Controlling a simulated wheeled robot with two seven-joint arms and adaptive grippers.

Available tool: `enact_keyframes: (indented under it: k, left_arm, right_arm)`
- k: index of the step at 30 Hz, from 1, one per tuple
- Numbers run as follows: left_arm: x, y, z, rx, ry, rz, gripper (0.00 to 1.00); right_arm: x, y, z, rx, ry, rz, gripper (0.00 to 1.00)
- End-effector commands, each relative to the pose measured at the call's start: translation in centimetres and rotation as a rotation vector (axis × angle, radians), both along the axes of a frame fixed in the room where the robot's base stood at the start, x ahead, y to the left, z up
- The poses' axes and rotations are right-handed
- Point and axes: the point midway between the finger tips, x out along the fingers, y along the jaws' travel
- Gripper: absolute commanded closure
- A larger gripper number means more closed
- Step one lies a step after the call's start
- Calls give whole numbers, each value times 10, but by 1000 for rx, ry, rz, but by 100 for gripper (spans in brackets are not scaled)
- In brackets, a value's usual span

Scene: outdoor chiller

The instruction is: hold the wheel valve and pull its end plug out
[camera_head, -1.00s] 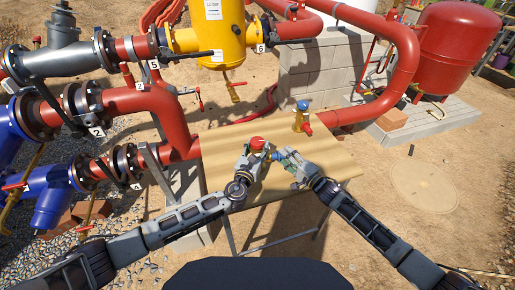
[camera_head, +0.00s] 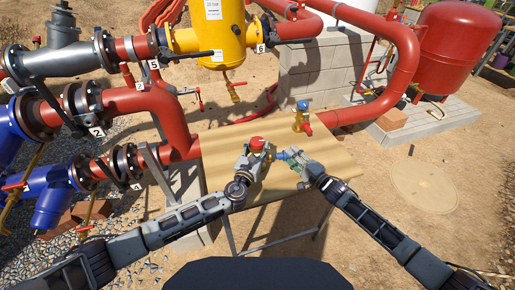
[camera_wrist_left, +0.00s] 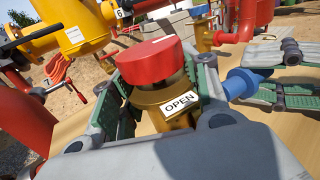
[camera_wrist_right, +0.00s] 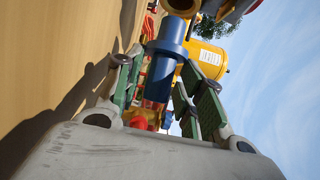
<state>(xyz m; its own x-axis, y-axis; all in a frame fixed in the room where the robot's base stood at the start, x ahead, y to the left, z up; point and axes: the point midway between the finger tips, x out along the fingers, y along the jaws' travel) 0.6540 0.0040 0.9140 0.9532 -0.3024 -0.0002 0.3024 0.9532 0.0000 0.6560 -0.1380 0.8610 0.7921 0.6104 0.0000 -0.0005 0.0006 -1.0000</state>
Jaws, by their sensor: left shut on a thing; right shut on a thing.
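The wheel valve has a red wheel (camera_wrist_left: 148,62), a brass body (camera_wrist_left: 165,100) and a white OPEN tag. The red wheel also shows in the head view (camera_head: 257,143). My left gripper (camera_head: 258,153) is shut around the valve's body, with one finger on each side. The blue end plug (camera_wrist_left: 240,82) points to the right from beside the valve. My right gripper (camera_head: 292,157) is shut on the plug, which lies between its fingers in the right wrist view (camera_wrist_right: 165,50). The left finger partly hides where plug and valve meet, so I cannot tell whether they still touch.
The valve is over a tan tabletop (camera_head: 225,165). A second brass valve with a blue top (camera_head: 302,118) stands at the table's back. Red pipes (camera_head: 175,115) run along the left, and a yellow vessel (camera_head: 222,35) is behind. The table's right part is bare.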

Motion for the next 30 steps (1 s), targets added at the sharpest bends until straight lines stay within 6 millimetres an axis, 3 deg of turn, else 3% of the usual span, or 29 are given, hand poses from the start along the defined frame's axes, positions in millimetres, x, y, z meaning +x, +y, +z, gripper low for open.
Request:
enact_keyframes:
  k: [25,26,30]
  left_arm:
    - [0,0,1,0,-1,0,100]
    - [0,0,1,0,-1,0,100]
    - [0,0,0,0,-1,0,100]
  right_arm:
    - [1,-14,0,-1,-1,0,100]
    - [1,-14,0,-1,-1,0,63]
    - [1,-14,0,-1,-1,0,81]
